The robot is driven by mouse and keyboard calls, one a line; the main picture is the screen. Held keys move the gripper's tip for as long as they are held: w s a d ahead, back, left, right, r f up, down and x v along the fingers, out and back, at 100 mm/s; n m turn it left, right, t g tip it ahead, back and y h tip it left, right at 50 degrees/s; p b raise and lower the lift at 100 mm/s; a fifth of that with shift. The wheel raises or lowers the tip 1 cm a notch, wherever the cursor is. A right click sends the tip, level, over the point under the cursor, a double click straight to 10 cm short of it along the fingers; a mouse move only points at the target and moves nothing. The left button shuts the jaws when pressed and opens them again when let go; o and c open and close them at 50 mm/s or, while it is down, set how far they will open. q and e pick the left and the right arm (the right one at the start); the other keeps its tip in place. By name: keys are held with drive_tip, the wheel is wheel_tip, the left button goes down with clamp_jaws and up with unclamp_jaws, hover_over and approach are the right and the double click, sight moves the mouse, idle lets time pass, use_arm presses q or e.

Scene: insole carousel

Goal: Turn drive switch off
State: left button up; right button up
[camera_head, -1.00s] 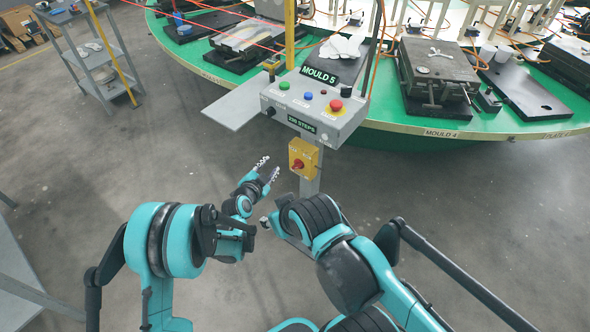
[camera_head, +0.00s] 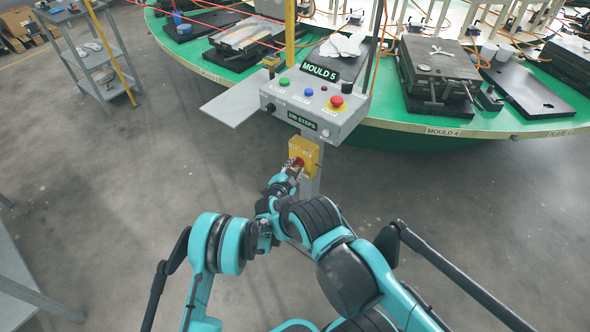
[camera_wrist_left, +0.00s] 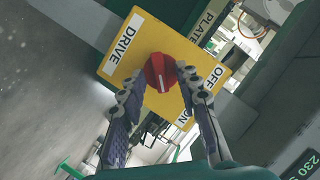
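The drive switch is a red rotary knob (camera_wrist_left: 160,73) on a yellow plate (camera_wrist_left: 140,82) with DRIVE, OFF and ON labels. In the left wrist view the knob's white mark points down the picture, nearer the ON label than OFF. My left gripper (camera_head: 296,168) is at the switch. Its two fingers (camera_wrist_left: 161,76) lie on either side of the knob, their tips against its edges. In the head view the yellow plate (camera_head: 311,153) shows below the control box and the fingers partly cover the knob. My right gripper is mostly hidden among the arm links, its fingers unclear.
Above the switch is a grey control box (camera_head: 348,121) with buttons and a red emergency stop (camera_head: 336,101). Behind it is the green carousel table (camera_head: 385,112) with moulds. A grey shelf cart (camera_head: 110,85) stands at the upper left. The floor around the post is clear.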

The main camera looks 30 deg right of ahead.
use_arm(q)
clamp_jaws()
idle(0.4)
drive_tip(key=n+g, duration=0.2)
drive_tip(key=n, duration=0.1)
drive_tip(key=shift+w+a+r, duration=0.1)
drive_tip(key=shift+w+r, duration=0.05)
drive_tip(key=shift+w, duration=0.1)
drive_tip(key=n+g, duration=0.2)
drive_tip(key=n, duration=0.1)
drive_tip(key=shift+w+a+h, duration=0.1)
drive_tip(key=shift+w+h, duration=0.1)
drive_tip(key=shift+h, duration=0.2)
drive_tip(key=shift+w+a+n+g+h, duration=0.15)
drive_tip(key=shift+n+g+h, duration=0.25)
drive_tip(key=shift+n+g, duration=0.45)
drive_tip(key=shift+w+d+n+g+h, duration=0.1)
drive_tip(key=shift+n+g+h, duration=0.3)
drive_tip(key=shift+n, duration=0.8)
drive_tip(key=shift+w+a+n+g+h, duration=0.15)
drive_tip(key=shift+n+g+h, duration=0.25)
drive_tip(key=shift+n+g, duration=0.45)
drive_tip(key=shift+n, duration=0.3)
